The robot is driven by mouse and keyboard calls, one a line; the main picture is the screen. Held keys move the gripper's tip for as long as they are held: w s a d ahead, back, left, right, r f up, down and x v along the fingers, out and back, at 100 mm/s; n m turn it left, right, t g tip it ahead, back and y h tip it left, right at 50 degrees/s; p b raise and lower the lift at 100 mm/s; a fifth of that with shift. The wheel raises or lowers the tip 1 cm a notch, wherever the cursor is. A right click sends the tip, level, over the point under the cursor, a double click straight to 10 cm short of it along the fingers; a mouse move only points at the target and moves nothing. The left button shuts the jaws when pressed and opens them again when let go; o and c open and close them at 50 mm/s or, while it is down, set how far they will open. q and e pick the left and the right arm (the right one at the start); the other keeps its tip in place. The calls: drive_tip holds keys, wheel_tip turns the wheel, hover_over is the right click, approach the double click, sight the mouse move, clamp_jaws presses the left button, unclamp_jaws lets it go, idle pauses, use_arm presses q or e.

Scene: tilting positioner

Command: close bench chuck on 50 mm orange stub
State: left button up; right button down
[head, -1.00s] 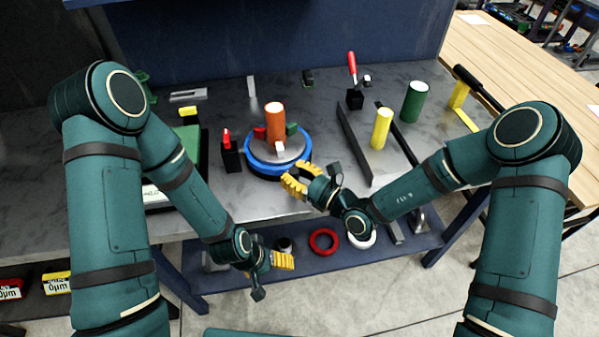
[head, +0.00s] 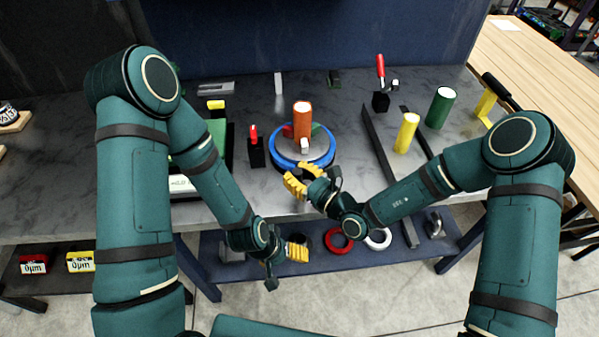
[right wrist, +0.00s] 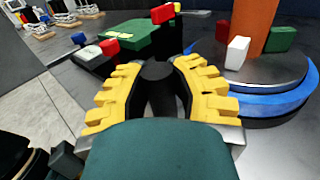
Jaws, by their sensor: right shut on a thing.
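The orange stub (head: 302,122) stands upright in the middle of the bench chuck, whose blue ring (head: 276,155) surrounds a grey disc. Red (head: 288,130), green (head: 317,129) and white (head: 305,146) jaws stand around the stub; whether they touch it I cannot tell. In the right wrist view the stub (right wrist: 262,25) rises behind the white jaw (right wrist: 238,52). My right gripper (head: 298,182) is at the chuck's front, shut on a black knob (right wrist: 157,75) between its yellow fingers. My left gripper (head: 298,252) hangs empty in front of the bench; its opening is unclear.
A black block with a red top (head: 255,150) stands left of the chuck. A yellow cylinder (head: 406,132) and a green cylinder (head: 440,107) stand to the right. Red (head: 338,240) and white (head: 378,238) rings lie on the lower shelf. Bench room behind the chuck is mostly clear.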

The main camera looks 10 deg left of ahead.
drive_tip(key=shift+s+a+f, duration=0.15)
drive_tip(key=shift+s, duration=0.15)
drive_tip(key=c, duration=0.7)
unclamp_jaws()
drive_tip(key=shift+c, duration=0.2)
drive_tip(key=shift+w, duration=0.1)
drive_tip(key=v, duration=1.2)
